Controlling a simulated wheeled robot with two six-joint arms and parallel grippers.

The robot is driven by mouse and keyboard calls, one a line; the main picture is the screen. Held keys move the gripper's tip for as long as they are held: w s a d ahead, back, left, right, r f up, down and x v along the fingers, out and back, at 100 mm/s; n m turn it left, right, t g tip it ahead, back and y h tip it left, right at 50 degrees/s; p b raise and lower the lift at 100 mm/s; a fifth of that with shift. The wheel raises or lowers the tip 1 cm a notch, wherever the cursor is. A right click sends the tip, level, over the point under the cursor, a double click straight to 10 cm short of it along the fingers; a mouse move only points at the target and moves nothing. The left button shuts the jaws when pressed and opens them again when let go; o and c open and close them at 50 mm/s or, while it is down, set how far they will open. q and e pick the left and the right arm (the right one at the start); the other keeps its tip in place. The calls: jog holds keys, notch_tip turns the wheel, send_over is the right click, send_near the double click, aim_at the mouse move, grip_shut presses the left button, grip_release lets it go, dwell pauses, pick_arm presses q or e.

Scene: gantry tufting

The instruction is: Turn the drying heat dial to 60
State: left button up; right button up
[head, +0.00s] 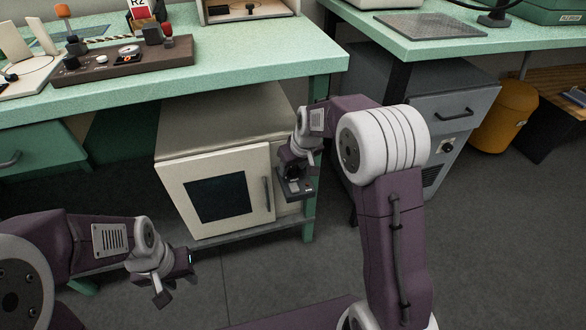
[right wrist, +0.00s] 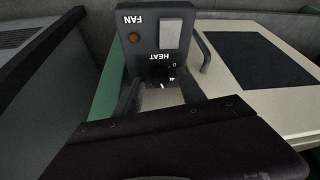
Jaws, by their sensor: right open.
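The drying cabinet (head: 235,150) is a cream box with a dark-windowed door, under the green bench. Its dark control panel (right wrist: 150,28) shows upside down in the right wrist view, with FAN and HEAT lettering, an orange lamp (right wrist: 134,38) and a pale rectangle (right wrist: 171,33). Small white marks of the heat dial's scale (right wrist: 172,78) show below HEAT; the dial is mostly hidden, its setting unreadable. My right gripper (right wrist: 161,98) is open, its fingers close to the panel on either side of that spot; contact is unclear. My left gripper (head: 174,281) is low at left, away from the cabinet.
The cabinet's door handle (head: 266,193) is beside my right gripper. A green bench leg (head: 309,205) stands close to its right. A grey cabinet (head: 455,125) and a yellow bin (head: 505,115) stand further right. The floor in front is clear.

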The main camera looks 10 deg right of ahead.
grip_shut()
jog(key=shift+a+r+p, duration=0.1)
jog(key=shift+r+p, duration=0.15)
jog(key=shift+p, duration=0.5)
jog(key=m+h+p, duration=0.1)
jog(key=m+p, duration=0.1)
jog(key=p, duration=0.1)
jog(key=shift+f+m, duration=0.1)
jog(key=shift+m, duration=0.4)
jog(key=shift+a+f+m+h, duration=0.1)
jog(key=shift+f+m+h, duration=0.05)
jog(key=shift+m+h, duration=0.2)
jog(key=shift+f+m+h+b, duration=0.1)
jog(key=shift+m+h+b, duration=0.2)
jog(key=shift+m, duration=0.45)
jog(key=shift+m+h+b, duration=0.45)
jog(key=shift+m+b, duration=0.3)
jog(key=shift+m, duration=0.55)
